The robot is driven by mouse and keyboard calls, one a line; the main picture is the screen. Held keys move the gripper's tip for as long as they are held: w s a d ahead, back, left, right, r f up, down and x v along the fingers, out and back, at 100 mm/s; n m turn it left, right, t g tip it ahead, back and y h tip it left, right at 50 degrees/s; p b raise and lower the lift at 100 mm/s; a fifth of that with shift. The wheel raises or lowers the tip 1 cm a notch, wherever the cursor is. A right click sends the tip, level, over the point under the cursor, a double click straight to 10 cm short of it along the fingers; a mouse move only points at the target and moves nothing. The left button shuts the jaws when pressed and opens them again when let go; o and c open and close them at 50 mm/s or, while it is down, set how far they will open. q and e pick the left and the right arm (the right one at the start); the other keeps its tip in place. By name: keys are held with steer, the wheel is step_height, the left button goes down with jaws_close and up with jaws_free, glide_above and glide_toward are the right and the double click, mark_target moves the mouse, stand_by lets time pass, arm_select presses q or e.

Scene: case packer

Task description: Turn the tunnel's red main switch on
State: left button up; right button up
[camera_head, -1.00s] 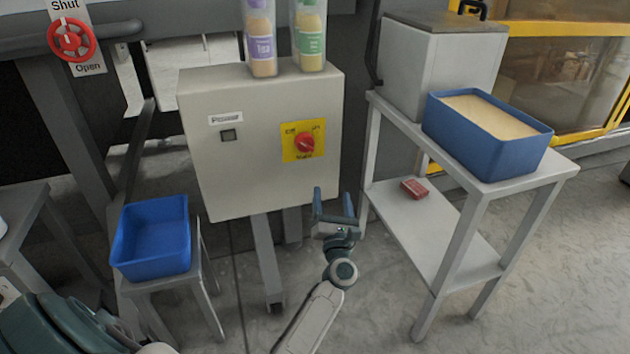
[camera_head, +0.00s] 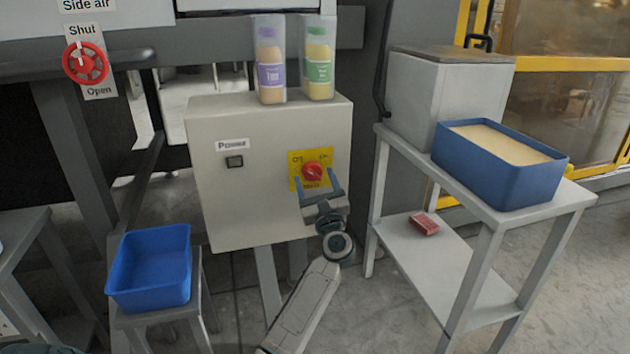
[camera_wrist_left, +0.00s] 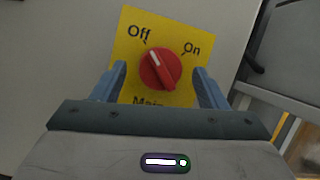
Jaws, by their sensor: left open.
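The red main switch (camera_head: 313,172) is a round knob on a yellow plate (camera_head: 295,159) on the front of a beige cabinet (camera_head: 228,200). In the left wrist view the knob (camera_wrist_left: 160,69) has a white mark pointing up and left, toward "Off"; "On" is printed at upper right. My left gripper (camera_head: 318,182) is open, its blue fingers just below and to either side of the knob. In the left wrist view the fingertips (camera_wrist_left: 160,76) flank the knob with gaps on both sides; contact does not show. My right gripper is out of view.
Two bottles (camera_head: 271,75) (camera_head: 319,70) stand on the cabinet top. A blue bin (camera_head: 150,293) is at left. A shelf table (camera_head: 450,275) at right holds a blue tub (camera_head: 515,185) and a grey box (camera_head: 430,95). A red valve wheel (camera_head: 85,63) is at upper left.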

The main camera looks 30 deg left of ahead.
arm_select(q)
steer(key=shift+w+a+r, duration=0.15)
steer(key=shift+w+a, duration=0.1)
steer(key=shift+a, duration=0.05)
